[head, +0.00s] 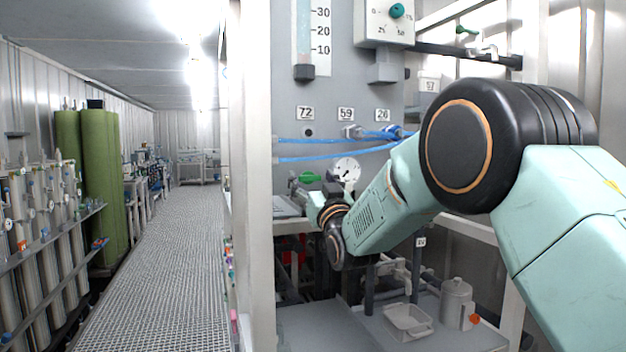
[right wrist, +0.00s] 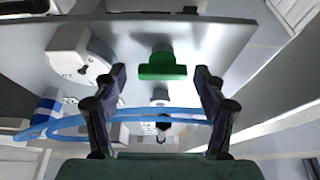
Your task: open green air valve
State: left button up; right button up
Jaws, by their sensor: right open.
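The green valve handle (right wrist: 163,68) shows in the right wrist view as a T-shaped grip on a grey panel. In the head view a small green part (head: 309,177) shows beside a white round gauge (head: 346,170), just beyond my right gripper. My right gripper (right wrist: 160,76) is open, with one dark fingertip on each side of the handle and visible gaps between. The handle lies straight ahead of it; whether it is between the fingers in depth I cannot tell. In the head view my own wrist mostly hides the gripper. My left gripper is not in view.
Blue hoses (head: 330,155) run across the panel, and a blue hose (right wrist: 60,128) crosses behind the fingers in the wrist view. A teal knob (head: 397,10) sits on a dial box above. A tray (head: 408,333) and a metal can (head: 456,300) stand below. The walkway (head: 165,265) at left is clear.

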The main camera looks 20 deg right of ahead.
jog(key=shift+w+f, duration=0.3)
jog(key=shift+w, duration=0.15)
jog(key=shift+s+a, duration=0.1)
jog(key=shift+c, duration=0.5)
jog(key=shift+s+a+r, duration=0.2)
jog(key=shift+s+r, duration=0.15)
jog(key=shift+s, duration=0.1)
jog(key=shift+c, duration=1.4)
jog(key=shift+d, duration=0.1)
jog(key=shift+c, duration=0.8)
jog(key=shift+w+d+f, duration=0.1)
jog(key=shift+d+f, duration=0.05)
jog(key=shift+d, duration=0.05)
jog(key=shift+c, duration=1.4)
jog(key=shift+a, duration=0.15)
jog(key=c, duration=0.3)
jog(key=shift+c, duration=0.2)
